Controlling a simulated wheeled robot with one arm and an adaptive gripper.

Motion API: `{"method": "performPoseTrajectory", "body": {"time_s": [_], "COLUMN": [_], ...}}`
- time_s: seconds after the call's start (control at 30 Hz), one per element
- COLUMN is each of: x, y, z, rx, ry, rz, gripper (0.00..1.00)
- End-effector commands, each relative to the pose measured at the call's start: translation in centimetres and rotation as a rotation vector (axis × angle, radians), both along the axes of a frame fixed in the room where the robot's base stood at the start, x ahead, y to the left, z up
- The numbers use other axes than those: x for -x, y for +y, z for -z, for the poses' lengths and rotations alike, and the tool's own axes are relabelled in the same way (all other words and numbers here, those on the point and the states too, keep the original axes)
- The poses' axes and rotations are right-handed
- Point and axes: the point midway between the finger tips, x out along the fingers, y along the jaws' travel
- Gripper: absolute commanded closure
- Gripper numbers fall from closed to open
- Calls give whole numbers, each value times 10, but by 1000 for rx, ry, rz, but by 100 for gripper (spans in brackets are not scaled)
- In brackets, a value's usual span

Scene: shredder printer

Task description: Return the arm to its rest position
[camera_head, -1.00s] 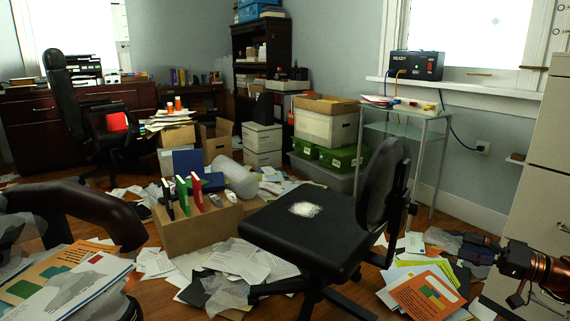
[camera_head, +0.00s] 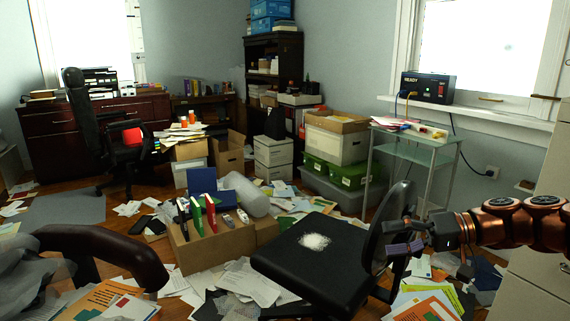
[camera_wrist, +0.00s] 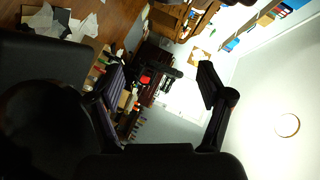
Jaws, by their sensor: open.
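My gripper (camera_head: 398,238) is at the right in the head view, at the end of my copper-coloured arm, which reaches in from the right edge. It is level with the backrest of the black office chair (camera_head: 290,248) and overlaps it in the picture; I cannot tell whether they touch. In the wrist view my gripper (camera_wrist: 160,90) shows two dark fingers spread wide apart with nothing between them. The wrist picture is tilted sideways and shows the room beyond the fingers.
A black power box (camera_head: 428,88) stands on the windowsill. A glass side table (camera_head: 415,154) stands below it. A cardboard box (camera_head: 205,245) with binders is left of the chair. Papers litter the floor. A pale cabinet (camera_head: 535,275) stands at the right, close to my arm.

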Motion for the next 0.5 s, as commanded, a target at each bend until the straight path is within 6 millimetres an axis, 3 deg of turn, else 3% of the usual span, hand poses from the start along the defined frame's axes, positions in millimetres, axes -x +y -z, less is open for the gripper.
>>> {"method": "performPoseTrajectory", "body": {"time_s": [0.03, 0.1, 0.3, 0.5], "x": [10, 22, 63, 108], "y": [17, 37, 85, 116], "z": [-26, -41, -77, -103], "rx": [30, 75, 218, 380], "ry": [16, 45, 125, 201], "rz": [-31, -66, -148, -195], "gripper": [21, 21, 21, 21]}}
